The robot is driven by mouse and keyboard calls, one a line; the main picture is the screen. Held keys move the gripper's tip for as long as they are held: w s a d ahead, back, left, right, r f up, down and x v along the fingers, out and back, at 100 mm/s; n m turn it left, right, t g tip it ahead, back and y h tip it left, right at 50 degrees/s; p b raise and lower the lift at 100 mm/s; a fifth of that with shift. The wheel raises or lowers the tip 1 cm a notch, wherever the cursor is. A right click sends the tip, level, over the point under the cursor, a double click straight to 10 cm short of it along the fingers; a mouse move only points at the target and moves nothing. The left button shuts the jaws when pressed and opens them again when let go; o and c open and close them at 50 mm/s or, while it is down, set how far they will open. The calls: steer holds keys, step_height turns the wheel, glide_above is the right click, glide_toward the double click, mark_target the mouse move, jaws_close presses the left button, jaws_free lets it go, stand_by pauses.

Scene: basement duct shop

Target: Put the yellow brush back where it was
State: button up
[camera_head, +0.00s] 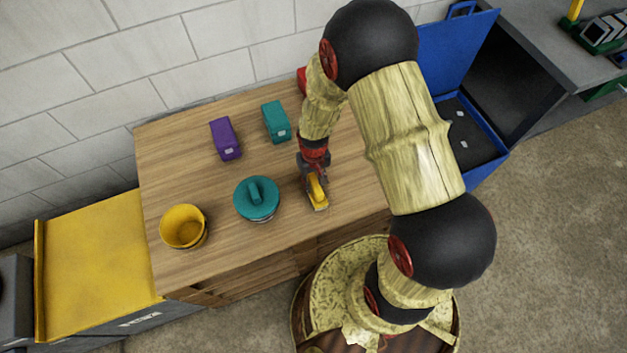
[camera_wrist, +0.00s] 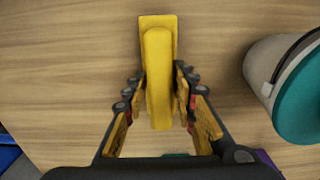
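The yellow brush (camera_head: 318,194) is at the front right part of the wooden workbench, below my gripper (camera_head: 314,176). In the wrist view the brush (camera_wrist: 159,60) points away from the camera, with its raised handle between my two fingers (camera_wrist: 160,90). The fingertips lie close against both sides of the handle, and the gripper looks shut on it. The brush is at or just above the bench top; I cannot tell whether it touches. No marked spot for it shows on the bench.
A yellow pot (camera_head: 184,227) is farther left on the bench (camera_head: 160,160). A blue open chest (camera_head: 455,50) is at right.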

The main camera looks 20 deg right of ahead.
steer(key=shift+o, duration=1.1)
step_height(320, 180, up, 32)
steer(key=s+t+p, duration=0.2)
steer(key=t+p, duration=0.1)
steer(key=p, duration=0.1)
steer(key=s+r+t, duration=0.2)
steer(key=s+r, duration=1)
steer(key=r, duration=0.2)
steer(key=shift+t, duration=0.3)
